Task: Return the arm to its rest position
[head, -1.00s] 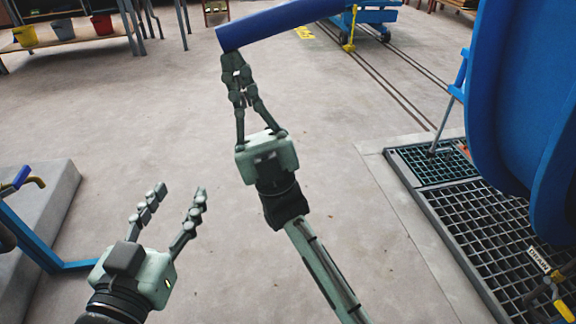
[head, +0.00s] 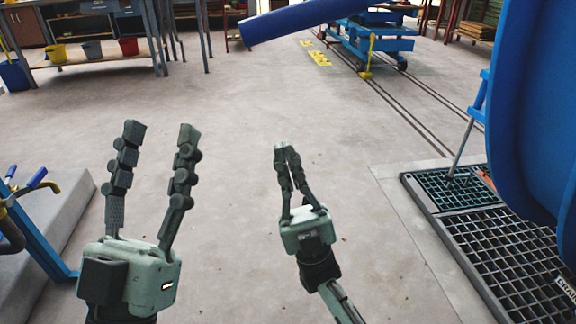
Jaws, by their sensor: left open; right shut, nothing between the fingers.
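My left gripper (head: 155,145) is at the left in the head view, upright with its two fingers spread wide and nothing between them. My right gripper (head: 285,150) is near the middle, lower than the blue bar, with its fingertips together and empty. Both grippers are over bare concrete floor and touch nothing that I can see. My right arm comes in from the bottom of the view.
A blue bar (head: 304,20) crosses the top middle, apart from my grippers. The large blue autoclave part (head: 535,100) and floor grating (head: 500,245) are at the right. A blue frame (head: 35,235) stands at the left. A blue cart (head: 370,38) is farther back. The middle floor is clear.

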